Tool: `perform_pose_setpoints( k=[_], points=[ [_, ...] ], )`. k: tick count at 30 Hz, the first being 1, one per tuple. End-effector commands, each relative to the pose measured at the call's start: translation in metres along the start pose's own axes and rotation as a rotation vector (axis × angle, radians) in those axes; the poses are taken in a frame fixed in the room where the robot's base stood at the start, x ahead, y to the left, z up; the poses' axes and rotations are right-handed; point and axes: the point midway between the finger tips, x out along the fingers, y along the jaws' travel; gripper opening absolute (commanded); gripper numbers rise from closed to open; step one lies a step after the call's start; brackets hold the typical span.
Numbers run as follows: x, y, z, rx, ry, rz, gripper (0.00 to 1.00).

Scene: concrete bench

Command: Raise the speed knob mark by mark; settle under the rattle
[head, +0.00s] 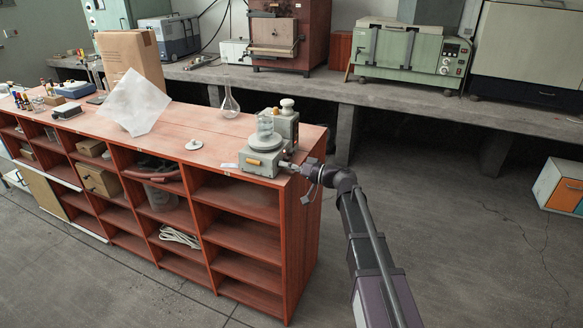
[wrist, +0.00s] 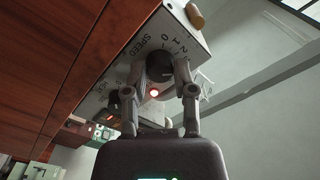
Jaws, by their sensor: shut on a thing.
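The speed knob (wrist: 159,63) is a dark round knob on the light panel of the stirrer, with the word SPEED and the marks 0, 1 and 2 beside it. The knob's pointer is too small to read. My gripper (wrist: 158,75) is shut on the knob, one finger on each side. In the head view my gripper (head: 303,170) reaches the right end of the grey stirrer (head: 262,162).
A second dark knob (wrist: 113,98) and a lit red lamp (wrist: 153,93) are close to my fingers. A glass flask (head: 229,106) and a small white dish (head: 194,145) stand on the red-brown bench (head: 170,125). Open floor lies to the right.

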Motion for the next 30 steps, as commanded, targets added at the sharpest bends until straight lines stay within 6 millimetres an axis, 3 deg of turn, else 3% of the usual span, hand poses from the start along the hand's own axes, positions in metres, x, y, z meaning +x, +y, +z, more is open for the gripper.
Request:
perform_pose_setpoints(
  k=[11,30],
  points=[
    [0.0044,-0.004,0.0021,0.219,-0.008,-0.011,0.0],
    [0.0037,-0.005,0.0028,0.818,-0.014,-0.008,0.0]
  ],
)
